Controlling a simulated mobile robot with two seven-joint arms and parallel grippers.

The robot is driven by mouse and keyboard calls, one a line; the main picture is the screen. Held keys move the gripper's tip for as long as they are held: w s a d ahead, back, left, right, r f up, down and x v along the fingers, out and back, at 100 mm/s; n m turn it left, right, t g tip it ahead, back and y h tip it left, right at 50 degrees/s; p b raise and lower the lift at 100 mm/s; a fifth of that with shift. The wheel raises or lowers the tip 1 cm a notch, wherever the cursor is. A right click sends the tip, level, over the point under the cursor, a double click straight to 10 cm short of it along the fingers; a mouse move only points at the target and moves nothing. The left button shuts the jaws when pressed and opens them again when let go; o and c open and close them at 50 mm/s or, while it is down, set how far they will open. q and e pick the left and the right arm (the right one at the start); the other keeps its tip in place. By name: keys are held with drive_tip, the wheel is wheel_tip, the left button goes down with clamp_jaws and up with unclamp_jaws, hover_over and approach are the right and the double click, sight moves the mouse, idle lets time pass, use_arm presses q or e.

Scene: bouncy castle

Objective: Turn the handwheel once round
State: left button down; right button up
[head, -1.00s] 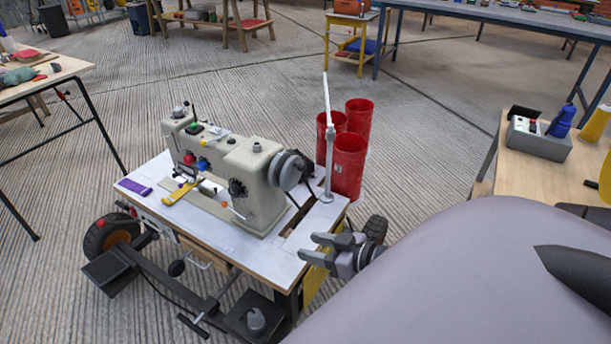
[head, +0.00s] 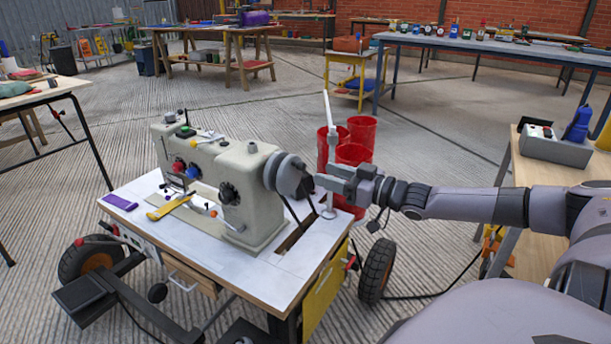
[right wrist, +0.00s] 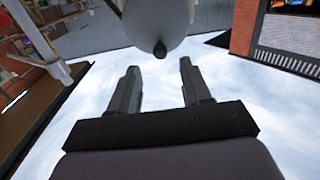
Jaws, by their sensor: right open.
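The cream sewing machine (head: 243,180) stands on a white-topped table (head: 275,262). Its grey handwheel (head: 282,174) is at the machine's right end. My right gripper (head: 322,181) is just right of the handwheel, at about its height, with its fingers pointing at it. In the right wrist view the open, empty fingers (right wrist: 158,68) point toward a rounded grey part with a dark knob (right wrist: 160,49), which looks like the handwheel. The knob lies just past the fingertips, in line with the gap. I cannot tell whether they touch. My left gripper is not in view.
A thin white post (head: 329,170) rises from the table close to my right gripper. Several red bins (head: 354,155) stand behind it. A purple piece (head: 120,202) and a yellow strip (head: 165,209) lie on the tabletop. A wooden table (head: 541,165) is at right.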

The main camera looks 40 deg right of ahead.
sight(305, 168)
drive_tip(key=shift+b+x, duration=1.05)
drive_tip(key=shift+x, duration=0.1)
drive_tip(key=shift+b+x, duration=0.5)
drive_tip(key=shift+x, duration=0.65)
drive_tip(key=shift+w+a, duration=0.2)
drive_tip(key=shift+w, duration=0.45)
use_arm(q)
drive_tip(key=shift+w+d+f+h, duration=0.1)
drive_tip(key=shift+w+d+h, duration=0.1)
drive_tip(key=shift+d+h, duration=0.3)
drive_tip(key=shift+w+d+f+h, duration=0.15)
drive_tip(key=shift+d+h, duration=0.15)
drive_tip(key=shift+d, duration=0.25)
use_arm(e)
drive_tip(key=shift+w+a+f, duration=0.1)
drive_tip(key=shift+w, duration=0.35)
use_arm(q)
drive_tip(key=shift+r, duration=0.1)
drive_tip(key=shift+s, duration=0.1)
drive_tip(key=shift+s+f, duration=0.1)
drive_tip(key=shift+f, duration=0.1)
use_arm(e)
clamp_jaws()
